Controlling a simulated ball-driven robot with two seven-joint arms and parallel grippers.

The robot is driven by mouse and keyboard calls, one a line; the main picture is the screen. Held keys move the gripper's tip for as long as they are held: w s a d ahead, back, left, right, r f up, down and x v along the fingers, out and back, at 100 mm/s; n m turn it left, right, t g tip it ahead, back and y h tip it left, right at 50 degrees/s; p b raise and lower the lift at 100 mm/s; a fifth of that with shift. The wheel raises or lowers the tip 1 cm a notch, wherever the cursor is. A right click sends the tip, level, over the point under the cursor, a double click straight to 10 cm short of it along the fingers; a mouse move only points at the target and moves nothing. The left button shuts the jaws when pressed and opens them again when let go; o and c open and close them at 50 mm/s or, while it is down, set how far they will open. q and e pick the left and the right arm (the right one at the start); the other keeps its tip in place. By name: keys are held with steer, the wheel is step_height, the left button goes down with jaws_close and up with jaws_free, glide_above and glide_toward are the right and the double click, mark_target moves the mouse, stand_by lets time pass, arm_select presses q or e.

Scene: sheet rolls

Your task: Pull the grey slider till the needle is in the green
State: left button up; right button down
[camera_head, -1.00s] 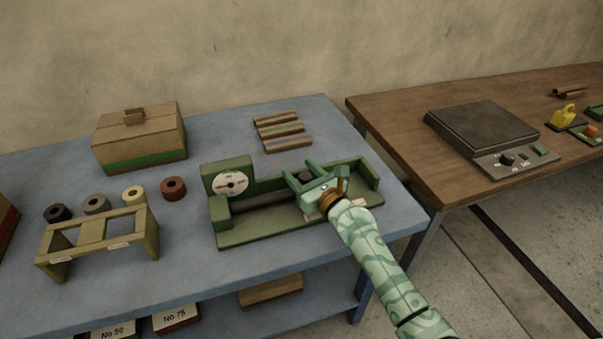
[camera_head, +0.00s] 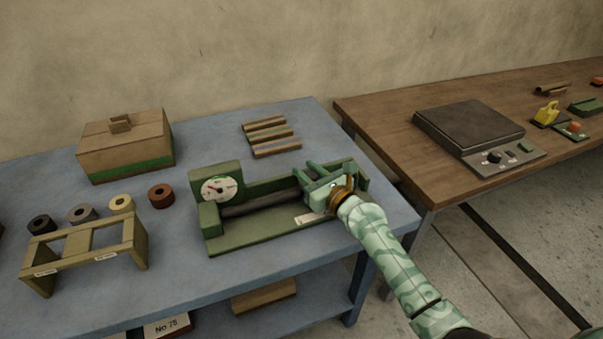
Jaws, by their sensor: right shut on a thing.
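A long green fixture (camera_head: 270,236) lies on the blue table, with a round white dial (camera_head: 219,188) at its left end. The dial shows a dark needle and a small red mark; its exact reading against any green zone is too small to tell. A dark grey roll (camera_head: 255,204) stretches from the left block toward my right gripper (camera_head: 309,174). My right gripper is shut near the fixture's right end, on the grey slider, which its fingers mostly hide. My left gripper is not in view.
The blue table (camera_head: 300,122) also holds a wooden box (camera_head: 128,150), several small rolls, an olive stand (camera_head: 85,245) and striped strips (camera_head: 270,137). A brown table (camera_head: 385,120) with a dark scale (camera_head: 470,130) stands right. Bare tabletop lies in front of the fixture.

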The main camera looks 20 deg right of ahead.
mark_target(317, 179)
steer(key=c, duration=1.1)
jaws_free()
steer(key=shift+d, duration=0.15)
steer(key=shift+o, duration=0.2)
steer(key=p+v, duration=0.1)
steer(key=v, duration=0.6)
steer(key=shift+s, duration=0.3)
steer(key=v, duration=0.8)
steer(key=shift+d+f+b, duration=0.1)
steer(key=shift+f+b, duration=0.05)
steer(key=shift+b, duration=0.2)
steer(key=shift+s+d, duration=0.1)
steer(key=shift+s, duration=0.2)
